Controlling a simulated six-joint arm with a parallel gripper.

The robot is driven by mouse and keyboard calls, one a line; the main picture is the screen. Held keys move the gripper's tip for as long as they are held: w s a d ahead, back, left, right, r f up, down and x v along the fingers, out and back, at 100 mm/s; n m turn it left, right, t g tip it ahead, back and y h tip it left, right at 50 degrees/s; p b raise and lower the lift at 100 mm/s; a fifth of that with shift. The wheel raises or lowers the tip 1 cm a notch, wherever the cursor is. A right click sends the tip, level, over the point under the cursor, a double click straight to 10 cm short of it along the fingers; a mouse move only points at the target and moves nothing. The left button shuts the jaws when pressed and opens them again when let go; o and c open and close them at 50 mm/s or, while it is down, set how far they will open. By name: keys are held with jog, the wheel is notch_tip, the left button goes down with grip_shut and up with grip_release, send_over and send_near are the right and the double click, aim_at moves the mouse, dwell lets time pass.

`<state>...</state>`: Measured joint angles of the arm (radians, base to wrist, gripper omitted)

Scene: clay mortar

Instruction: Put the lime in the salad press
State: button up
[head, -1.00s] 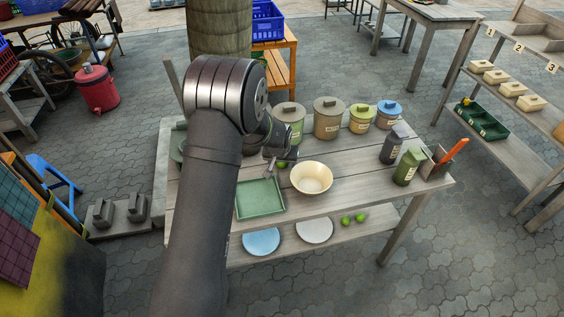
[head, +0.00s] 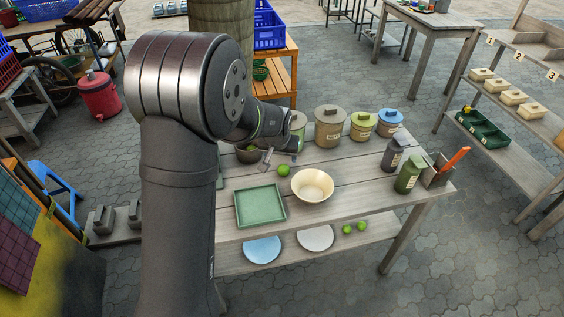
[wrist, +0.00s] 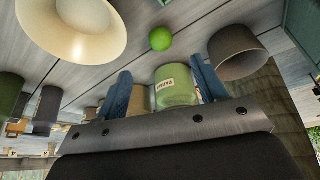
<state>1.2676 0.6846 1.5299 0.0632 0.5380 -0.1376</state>
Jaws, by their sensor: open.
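A round green lime (head: 283,170) rests on the table behind the cream bowl; it also shows in the wrist view (wrist: 160,38). My gripper (head: 281,157) is open and empty, above and just behind the lime, apart from it. In the wrist view its two blue-grey fingers (wrist: 160,64) stand wide apart, with the lime beyond their tips. A dark round vessel (head: 249,155) stands left of the lime, partly hidden by my arm; the wrist view shows it too (wrist: 238,60). No label tells whether it is the salad press.
The cream bowl (head: 312,186) and green tray (head: 260,205) stand at the front. Lidded canisters (head: 329,127) line the back. Dark and green bottles (head: 408,175) stand right.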

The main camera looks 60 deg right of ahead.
jog(key=shift+r, duration=0.15)
send_near(283, 167)
jog(key=x, duration=1)
dwell(1.0)
jog(key=shift+c, duration=0.2)
jog(key=c, duration=1.1)
